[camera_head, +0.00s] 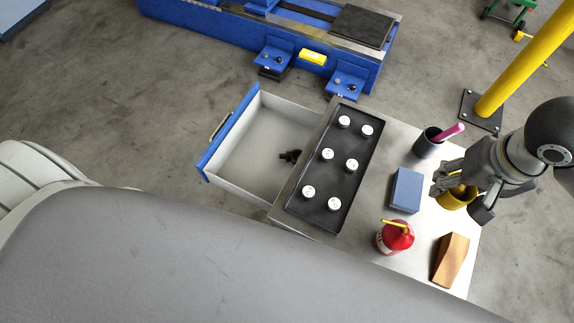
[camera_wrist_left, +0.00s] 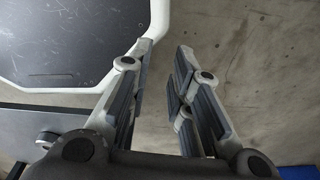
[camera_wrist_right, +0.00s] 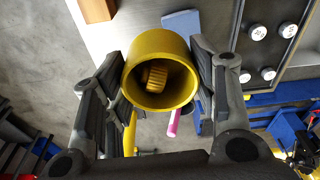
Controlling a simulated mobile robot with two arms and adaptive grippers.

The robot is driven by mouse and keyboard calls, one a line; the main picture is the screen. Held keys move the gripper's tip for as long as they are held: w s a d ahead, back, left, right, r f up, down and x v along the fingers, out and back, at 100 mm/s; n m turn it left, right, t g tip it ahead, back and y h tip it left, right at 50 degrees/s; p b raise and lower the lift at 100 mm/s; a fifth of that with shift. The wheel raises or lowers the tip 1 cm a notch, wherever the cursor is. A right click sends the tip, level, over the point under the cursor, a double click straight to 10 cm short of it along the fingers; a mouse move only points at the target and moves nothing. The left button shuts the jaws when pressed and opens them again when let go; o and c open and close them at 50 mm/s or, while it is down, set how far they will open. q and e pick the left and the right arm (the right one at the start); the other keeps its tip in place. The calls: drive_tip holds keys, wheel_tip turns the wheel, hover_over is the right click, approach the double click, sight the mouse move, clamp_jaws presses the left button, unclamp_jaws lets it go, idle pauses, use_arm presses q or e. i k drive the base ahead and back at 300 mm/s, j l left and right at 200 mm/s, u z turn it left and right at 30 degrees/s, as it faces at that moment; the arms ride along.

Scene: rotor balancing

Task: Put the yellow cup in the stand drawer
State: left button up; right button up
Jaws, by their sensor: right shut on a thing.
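The yellow cup (camera_head: 456,199) is at the right end of the stand top. My right gripper (camera_head: 462,196) is shut on it, with one finger on each side. In the right wrist view the cup (camera_wrist_right: 160,48) shows its open mouth, with a ridged orange-yellow piece (camera_wrist_right: 155,78) inside. I cannot tell whether the cup touches the stand top. The stand drawer (camera_head: 240,135) is pulled out on the left of the stand, with a small black object (camera_head: 290,156) inside. My left gripper (camera_wrist_left: 165,60) is open and empty in the left wrist view.
On the stand are a black tray (camera_head: 295,203) with several white-topped pieces, a blue block (camera_head: 406,190), a dark pen cup (camera_head: 428,146), a red bottle (camera_head: 395,238) and a wooden block (camera_head: 451,260). A yellow post (camera_head: 520,62) stands behind at right.

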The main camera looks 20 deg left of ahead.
sight(281, 130)
drive_tip(key=j+u, duration=0.25)
drive_tip(key=j, duration=0.2)
drive_tip(key=i+j+u, duration=0.2)
drive_tip(key=j, duration=0.25)
drive_tip(key=i+j+u, duration=0.1)
drive_tip(key=j+u, duration=0.15)
drive_tip(key=j, duration=0.2)
